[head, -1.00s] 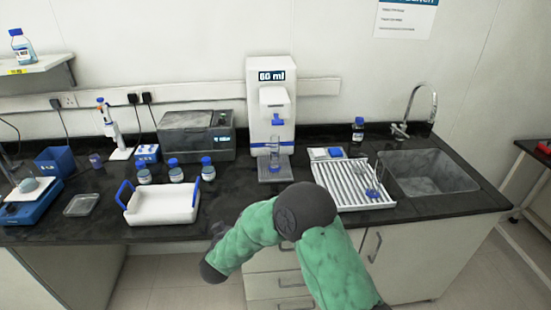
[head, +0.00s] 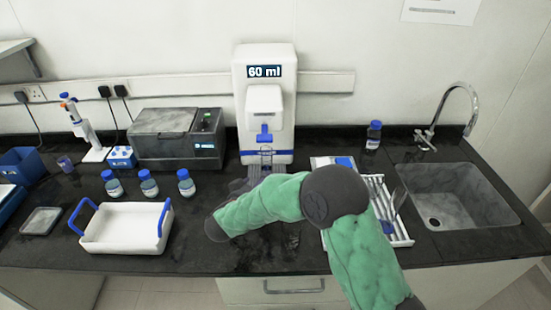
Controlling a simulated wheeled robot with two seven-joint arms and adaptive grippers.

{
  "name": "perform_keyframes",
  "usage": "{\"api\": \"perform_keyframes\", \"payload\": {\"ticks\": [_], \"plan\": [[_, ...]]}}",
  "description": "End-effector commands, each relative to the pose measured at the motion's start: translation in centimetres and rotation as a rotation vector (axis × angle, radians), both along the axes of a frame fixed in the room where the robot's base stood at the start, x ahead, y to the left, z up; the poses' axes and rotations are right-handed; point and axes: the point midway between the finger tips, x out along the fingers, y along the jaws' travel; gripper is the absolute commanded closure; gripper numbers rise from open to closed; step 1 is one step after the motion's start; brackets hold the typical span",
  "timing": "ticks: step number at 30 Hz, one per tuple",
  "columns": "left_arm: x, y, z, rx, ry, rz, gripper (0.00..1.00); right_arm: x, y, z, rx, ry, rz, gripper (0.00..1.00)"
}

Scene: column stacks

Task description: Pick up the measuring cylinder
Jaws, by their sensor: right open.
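The clear measuring cylinder (head: 266,159) stands under the nozzle of the white dispenser (head: 265,97), whose display reads "60 ml". My right gripper (head: 240,186) is mostly hidden behind that forearm, close to the dispenser's foot and to the left of the cylinder. It is open, and I see nothing held in it. Whether its fingers are around the cylinder or beside it, I cannot tell. My left gripper is not in view.
A white tray with blue handles (head: 128,228) stands front left, with several blue-capped bottles (head: 149,185) behind it. At right are a white drying rack (head: 378,190) with glassware, a capped bottle (head: 374,135) and a sink (head: 455,195).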

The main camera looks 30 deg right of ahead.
Motion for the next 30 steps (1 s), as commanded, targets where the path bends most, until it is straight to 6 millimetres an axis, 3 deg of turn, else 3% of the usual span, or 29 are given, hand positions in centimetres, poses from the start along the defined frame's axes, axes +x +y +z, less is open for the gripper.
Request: {"api": "perform_keyframes", "payload": {"ticks": [19,30], "plan": [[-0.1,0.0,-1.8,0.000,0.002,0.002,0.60,3.4,-4.4,-2.0,0.000,0.000,0.000,0.23],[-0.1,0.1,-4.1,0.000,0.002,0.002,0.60,6.2,-7.4,-3.7,0.001,-0.001,0.000,0.23]]}}
